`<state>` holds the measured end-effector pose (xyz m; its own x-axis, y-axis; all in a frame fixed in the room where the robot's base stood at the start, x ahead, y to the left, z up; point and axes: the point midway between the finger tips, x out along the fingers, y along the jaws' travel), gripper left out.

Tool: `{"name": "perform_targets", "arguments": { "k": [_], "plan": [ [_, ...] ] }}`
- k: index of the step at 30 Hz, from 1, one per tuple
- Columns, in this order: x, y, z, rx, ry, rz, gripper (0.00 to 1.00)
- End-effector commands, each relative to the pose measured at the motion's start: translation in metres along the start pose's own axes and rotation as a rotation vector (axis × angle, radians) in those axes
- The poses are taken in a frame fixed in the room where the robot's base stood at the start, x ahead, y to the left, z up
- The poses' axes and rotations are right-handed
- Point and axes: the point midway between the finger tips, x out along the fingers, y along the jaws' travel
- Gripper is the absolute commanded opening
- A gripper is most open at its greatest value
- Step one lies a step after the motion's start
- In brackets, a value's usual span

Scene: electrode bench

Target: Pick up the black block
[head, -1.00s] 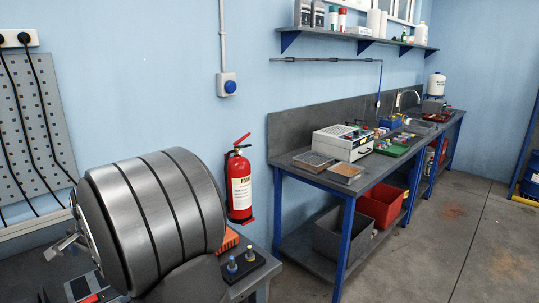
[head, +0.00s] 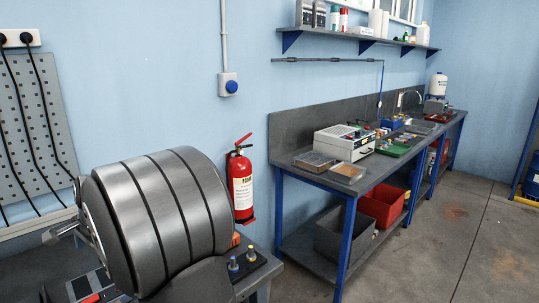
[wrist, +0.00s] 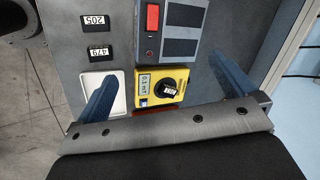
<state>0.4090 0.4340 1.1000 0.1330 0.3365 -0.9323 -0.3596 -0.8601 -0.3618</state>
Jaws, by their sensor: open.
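In the wrist view, two small black blocks with white number labels lie on the grey bench at the upper left. One black block (wrist: 94,30) reads 205 and the other black block (wrist: 95,57) reads 479, both upside down. I cannot tell which one the task means. My gripper (wrist: 163,70) is open, its blue fingers wide apart with nothing held. The blocks lie outside the left finger, apart from it. A yellow meter (wrist: 181,76) with a dark dial lies between the fingers. In the head view, my arm hides most of this bench.
A dark grey device (wrist: 182,40) with a red switch lies above the meter. A white tray (wrist: 116,79) is beside the left finger. In the head view, a black stand (head: 257,268) with pegs is at the bench corner, and a red extinguisher (head: 241,190) hangs behind.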

Motion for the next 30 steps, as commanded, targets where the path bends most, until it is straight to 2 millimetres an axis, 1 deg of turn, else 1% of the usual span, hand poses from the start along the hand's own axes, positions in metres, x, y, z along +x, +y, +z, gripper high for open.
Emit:
{"name": "perform_targets", "arguments": {
  "k": [11, 12, 16, 17, 26, 29, 30],
  "plan": [
    [0.0, 0.0, 0.0, -0.001, 0.0, 0.0, 1.0],
    [0.0, 0.0, 0.0, -0.001, 0.0, 0.0, 0.98],
    [0.0, 0.0, 0.0, -0.001, 0.0, 0.0, 0.72],
    [0.0, 0.0, 0.0, -0.001, 0.0, 0.0, 0.71],
    [0.0, -0.002, -0.003, 0.009, 0.0, 0.004, 0.71],
    [0.001, -0.011, -0.014, 0.057, 0.003, 0.028, 0.71],
    [0.001, -0.016, -0.021, 0.091, 0.004, 0.046, 0.71]
  ]
}}
